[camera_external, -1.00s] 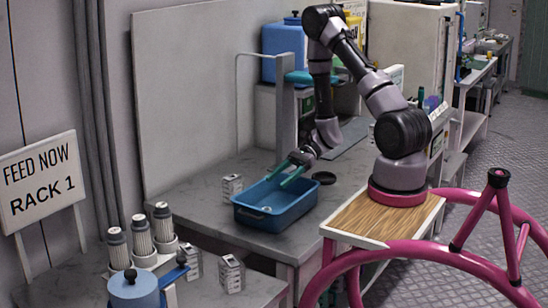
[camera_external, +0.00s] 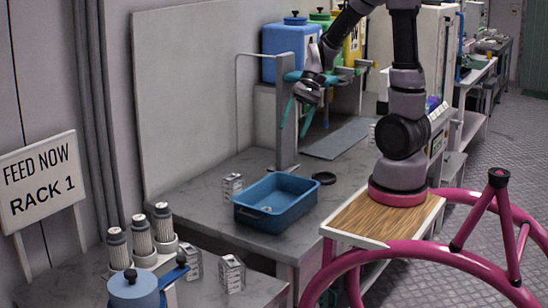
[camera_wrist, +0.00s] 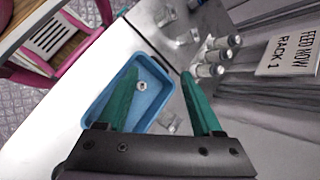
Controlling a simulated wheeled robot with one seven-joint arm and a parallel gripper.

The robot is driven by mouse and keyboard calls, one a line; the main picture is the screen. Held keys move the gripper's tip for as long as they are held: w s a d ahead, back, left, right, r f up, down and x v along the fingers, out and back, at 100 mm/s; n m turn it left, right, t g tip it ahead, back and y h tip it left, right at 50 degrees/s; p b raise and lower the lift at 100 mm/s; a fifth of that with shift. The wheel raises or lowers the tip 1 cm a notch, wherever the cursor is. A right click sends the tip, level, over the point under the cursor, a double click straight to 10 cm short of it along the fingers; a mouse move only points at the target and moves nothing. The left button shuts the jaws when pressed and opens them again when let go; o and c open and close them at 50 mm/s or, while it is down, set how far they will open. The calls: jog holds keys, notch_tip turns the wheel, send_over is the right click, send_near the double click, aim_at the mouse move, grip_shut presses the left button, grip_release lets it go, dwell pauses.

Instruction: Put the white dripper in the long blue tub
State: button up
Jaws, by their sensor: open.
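The long blue tub (camera_external: 290,217) stands on the grey bench; it also shows in the wrist view (camera_wrist: 98,108). A small white round piece with a dark centre, which looks like the white dripper (camera_wrist: 142,86), lies on the tub's floor in the wrist view. In the outside view only a small pale spot shows in the tub. My gripper (camera_external: 294,131) is raised well above and behind the tub. Its two green fingers are spread, with nothing between them; they also show in the wrist view (camera_wrist: 159,73).
A dark ring (camera_external: 324,178) lies behind the tub. A small white box (camera_external: 232,187) stands left of it. A grey post (camera_external: 286,120) and blue tank (camera_external: 290,47) rise near my gripper. White cylinders (camera_external: 141,235) stand at the front left.

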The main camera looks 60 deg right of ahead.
jog(key=s+d+r+n+t+h, duration=0.2)
jog(key=s+r+t+h, duration=0.1)
jog(key=r, duration=0.4)
jog(key=s+d+r+n+t+h, duration=0.2)
jog(key=r+n+t, duration=0.1)
jog(key=r, duration=0.5)
jog(key=shift+s+t+h, duration=0.4)
jog(key=shift+t, duration=0.1)
